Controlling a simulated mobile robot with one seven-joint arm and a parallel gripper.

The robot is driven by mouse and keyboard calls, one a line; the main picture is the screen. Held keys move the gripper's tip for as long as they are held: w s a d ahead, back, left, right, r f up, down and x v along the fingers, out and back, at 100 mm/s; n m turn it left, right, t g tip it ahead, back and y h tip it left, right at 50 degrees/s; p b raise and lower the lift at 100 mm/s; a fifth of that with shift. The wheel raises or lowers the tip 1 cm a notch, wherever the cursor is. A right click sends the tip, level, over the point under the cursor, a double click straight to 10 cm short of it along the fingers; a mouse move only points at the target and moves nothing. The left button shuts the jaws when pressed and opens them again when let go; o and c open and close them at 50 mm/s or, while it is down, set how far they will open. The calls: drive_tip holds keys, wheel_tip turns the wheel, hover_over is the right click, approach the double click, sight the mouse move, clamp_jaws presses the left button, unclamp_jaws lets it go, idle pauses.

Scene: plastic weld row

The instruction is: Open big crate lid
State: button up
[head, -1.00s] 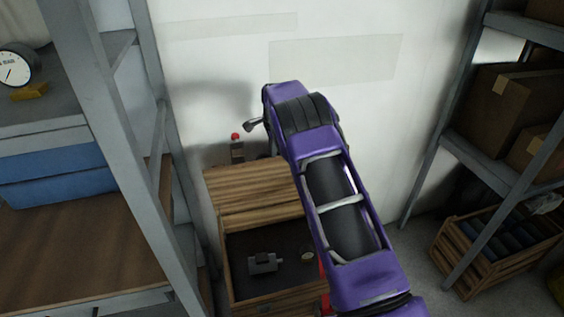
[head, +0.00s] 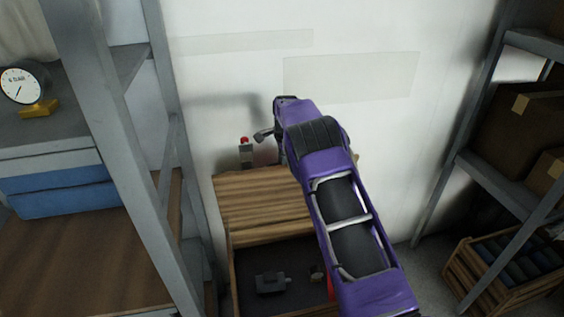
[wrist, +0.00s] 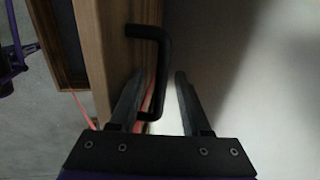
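The big crate (head: 233,284) stands below the wall with its inside partly in view. Its plank lid (head: 262,207) is raised at the back of the opening, tilted up towards the wall. My purple arm covers the right part of lid and crate. In the wrist view, a black bar handle (wrist: 161,38) sticks out from a wooden face (wrist: 115,50). My gripper (wrist: 159,76) is open, its fingers apart. The handle's bar appears between the fingertips, nearer the left finger; contact cannot be told. The fingertips are hidden in the head view.
Inside the crate lie a grey block-like part (head: 271,283) and a smaller item (head: 317,273). A post with a red button (head: 245,141) stands behind the lid. A metal shelf (head: 120,160) stands at left, another (head: 480,185) at right, with a slatted crate (head: 485,285) below.

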drive_tip(key=shift+r, duration=0.25)
drive_tip(key=s+r, duration=0.3)
drive_tip(key=r, duration=1.4)
drive_tip(key=shift+s+d+p, duration=0.15)
drive_tip(key=shift+d+p, duration=0.15)
